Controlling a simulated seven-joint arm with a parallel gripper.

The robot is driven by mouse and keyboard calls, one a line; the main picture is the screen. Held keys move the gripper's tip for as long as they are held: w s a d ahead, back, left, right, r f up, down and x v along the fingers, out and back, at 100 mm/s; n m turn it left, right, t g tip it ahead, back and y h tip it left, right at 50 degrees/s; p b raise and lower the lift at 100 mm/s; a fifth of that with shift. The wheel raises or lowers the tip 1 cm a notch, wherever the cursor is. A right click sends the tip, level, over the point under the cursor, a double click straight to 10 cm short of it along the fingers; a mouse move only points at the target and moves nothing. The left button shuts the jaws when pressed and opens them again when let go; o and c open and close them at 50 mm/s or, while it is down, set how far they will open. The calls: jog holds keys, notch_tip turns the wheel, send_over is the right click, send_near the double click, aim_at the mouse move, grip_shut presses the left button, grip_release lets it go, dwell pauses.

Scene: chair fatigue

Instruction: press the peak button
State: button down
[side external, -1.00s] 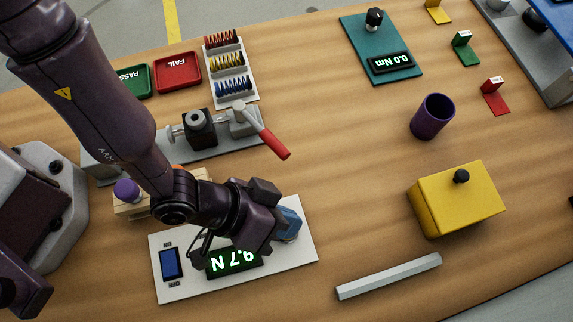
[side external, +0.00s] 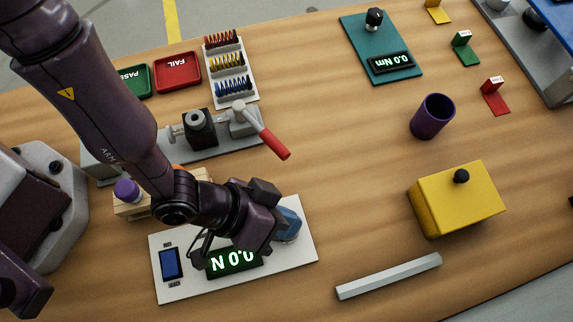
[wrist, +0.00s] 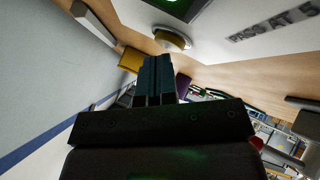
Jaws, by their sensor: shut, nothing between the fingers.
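The white gauge panel (side external: 195,290) lies flat on the bench with a lit display (side external: 235,262) that reads 0.0 N, upside down in the side view. A blue rectangular part (side external: 171,264) with small labels sits at its left end. My gripper (side external: 288,232) is shut and empty, low over the panel's right part. In the wrist view its blue fingers (wrist: 157,62) point toward a round, brass-coloured, button-like part (wrist: 172,40) on the panel, close to it; I cannot tell if they touch. Its label cannot be read, and my gripper hides it in the side view.
A pale bar (side external: 388,276) and a yellow box (side external: 456,198) with a black knob lie right of the panel. A purple cup (side external: 432,116) stands behind the box. A clamp with a red handle (side external: 270,138) stands behind my gripper. The bench between clamp and cup is clear.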

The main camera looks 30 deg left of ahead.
jog(key=shift+r, duration=0.55)
jog(key=shift+r, duration=2.55)
